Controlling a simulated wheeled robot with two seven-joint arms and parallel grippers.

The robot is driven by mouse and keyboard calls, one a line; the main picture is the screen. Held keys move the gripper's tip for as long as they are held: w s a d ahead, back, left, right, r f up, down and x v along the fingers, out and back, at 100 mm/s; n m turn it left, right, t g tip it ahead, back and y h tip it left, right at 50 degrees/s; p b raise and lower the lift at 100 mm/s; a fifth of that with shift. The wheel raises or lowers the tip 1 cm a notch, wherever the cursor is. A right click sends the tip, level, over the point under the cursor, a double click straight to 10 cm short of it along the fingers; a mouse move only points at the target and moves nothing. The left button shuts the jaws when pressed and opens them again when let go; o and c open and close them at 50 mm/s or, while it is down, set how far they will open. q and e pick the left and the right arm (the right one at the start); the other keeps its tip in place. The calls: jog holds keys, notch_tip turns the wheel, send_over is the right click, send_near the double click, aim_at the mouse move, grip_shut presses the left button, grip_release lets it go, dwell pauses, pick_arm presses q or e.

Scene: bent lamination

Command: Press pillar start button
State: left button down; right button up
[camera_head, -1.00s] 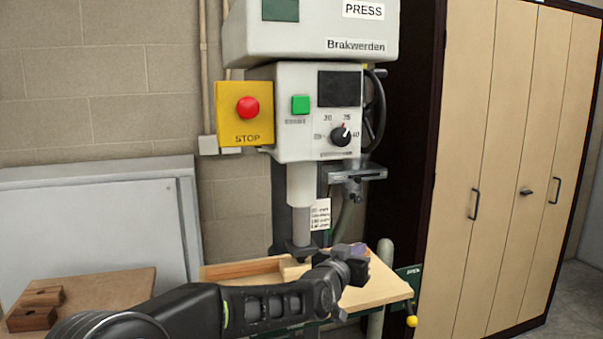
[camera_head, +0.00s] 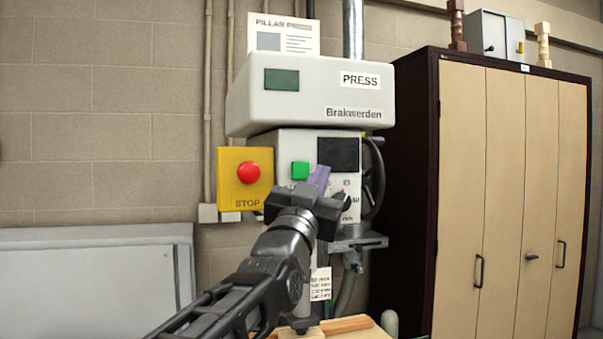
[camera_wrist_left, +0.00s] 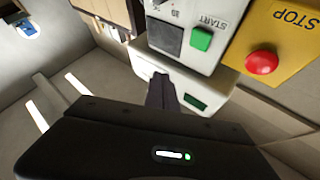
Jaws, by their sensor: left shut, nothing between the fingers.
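The green start button (camera_head: 300,170) is on the light grey front panel of the pillar press (camera_head: 310,95). It also shows in the left wrist view, where the button (camera_wrist_left: 201,38) sits beside the word START. My left gripper (camera_head: 319,178) is shut and empty, raised in front of the panel, just right of and slightly below the button in the head view. In the left wrist view its fingers (camera_wrist_left: 161,92) point toward the machine, below and left of the button. I cannot tell the exact gap to the panel. My right gripper is out of view.
A red stop button (camera_head: 248,173) on a yellow box (camera_head: 233,200) is left of the start button. A dark screen (camera_head: 338,154) and handwheel (camera_head: 373,180) are to the right. A wooden cabinet (camera_head: 508,200) stands further right. The wall at left is clear.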

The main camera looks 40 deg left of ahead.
aim_at(305, 175)
pick_arm(q)
jog(key=shift+w+a, duration=0.1)
jog(key=shift+a, duration=0.05)
jog(key=w+a+p, duration=0.1)
jog(key=a, duration=0.1)
jog(key=w+a+p, duration=0.1)
jog(key=a, duration=0.1)
jog(key=w+a+p, duration=0.1)
jog(key=w+a, duration=0.1)
jog(key=shift+w, duration=0.1)
jog(key=shift+w+a, duration=0.35)
jog(key=shift+a, duration=0.15)
jog(key=shift+w+a, duration=0.1)
dwell(1.7)
jog(key=shift+w+a, duration=0.15)
jog(key=shift+a, duration=0.1)
jog(key=shift+w+a, duration=0.25)
jog(key=shift+a, duration=0.15)
dwell(0.9)
jog(key=shift+s+d+f+b, duration=0.15)
jog(key=shift+s+d+b, duration=0.15)
jog(key=shift+d+b, duration=0.15)
jog(key=shift+s+d, duration=0.2)
jog(key=shift+d, duration=0.1)
